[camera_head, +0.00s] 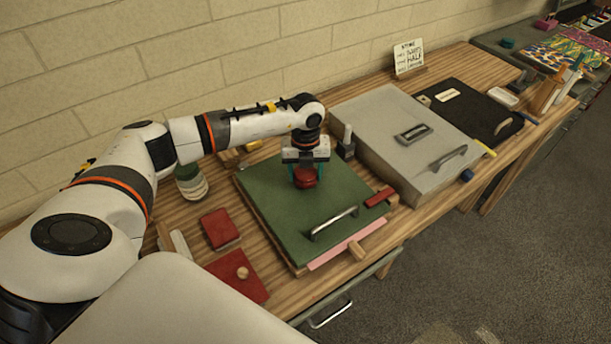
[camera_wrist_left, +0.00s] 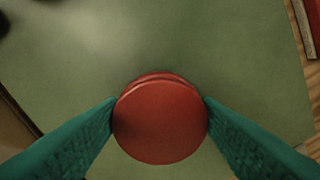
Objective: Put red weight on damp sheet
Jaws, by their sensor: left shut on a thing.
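The red weight (camera_head: 305,178) is a round red piece over the green board (camera_head: 262,200), towards its back. My left gripper (camera_head: 305,170) is shut on it from above. In the left wrist view the red weight (camera_wrist_left: 160,122) sits between the two teal fingers, with the green surface (camera_wrist_left: 70,60) beneath it. I cannot tell whether the weight touches the board. A pink sheet edge (camera_head: 347,246) sticks out along the front of the green board. No sheet is clearly marked as damp. My right gripper is not in view.
A metal handle (camera_head: 333,223) stands on the front of the green board. A grey lidded box (camera_head: 375,110) stands close on the right. Red blocks (camera_head: 219,228) and a red knobbed plate (camera_head: 238,276) lie at left. A jar (camera_head: 191,183) stands near my arm.

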